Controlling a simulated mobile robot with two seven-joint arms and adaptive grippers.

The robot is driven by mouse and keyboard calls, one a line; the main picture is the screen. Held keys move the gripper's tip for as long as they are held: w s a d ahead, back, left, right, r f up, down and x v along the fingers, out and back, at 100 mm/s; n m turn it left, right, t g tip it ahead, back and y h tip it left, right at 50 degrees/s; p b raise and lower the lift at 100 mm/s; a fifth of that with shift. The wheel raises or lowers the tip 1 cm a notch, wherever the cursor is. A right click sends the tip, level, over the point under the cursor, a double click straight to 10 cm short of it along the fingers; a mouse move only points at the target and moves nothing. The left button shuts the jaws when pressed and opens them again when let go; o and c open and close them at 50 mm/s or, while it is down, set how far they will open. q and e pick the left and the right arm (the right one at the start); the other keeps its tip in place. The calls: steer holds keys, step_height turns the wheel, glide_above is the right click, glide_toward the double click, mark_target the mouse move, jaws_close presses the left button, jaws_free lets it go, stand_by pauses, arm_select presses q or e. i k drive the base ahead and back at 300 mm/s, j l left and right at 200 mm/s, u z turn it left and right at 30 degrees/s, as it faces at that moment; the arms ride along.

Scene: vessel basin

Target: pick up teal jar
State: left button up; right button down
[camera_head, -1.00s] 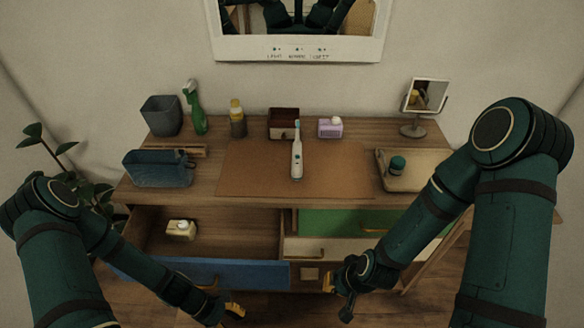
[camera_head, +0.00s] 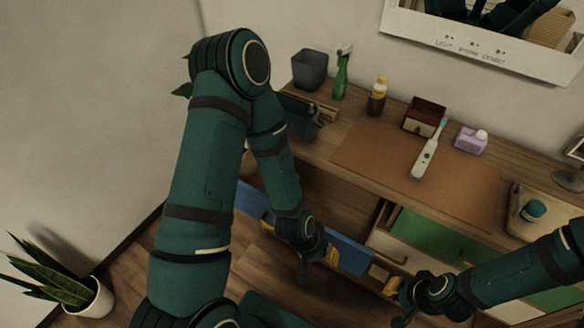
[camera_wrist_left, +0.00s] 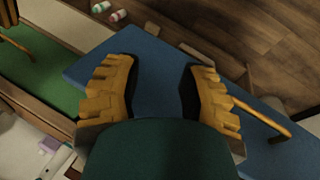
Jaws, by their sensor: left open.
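The teal jar (camera_head: 532,210) stands on a pale wooden tray (camera_head: 518,226) at the right end of the dresser top in the head view. I cannot make it out in the left wrist view. My left gripper (camera_head: 320,260) is open, low by the blue drawer front (camera_head: 352,255), far to the left of the jar. In the left wrist view the open jaws (camera_wrist_left: 160,70) show over the blue drawer front (camera_wrist_left: 145,60), with nothing seen between them. My right gripper (camera_head: 394,300) is low in front of the drawers, left of and below the jar; its jaw opening is unclear.
A mirror (camera_head: 575,150) stands behind the tray. A potted plant (camera_head: 90,297) is on the floor.

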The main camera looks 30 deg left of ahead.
mark_target(534, 209)
steer(key=j+u, duration=0.15)
steer(key=u, duration=0.3)
steer(key=j+u, duration=0.15)
steer(key=u, duration=0.3)
steer(key=z, duration=1.95)
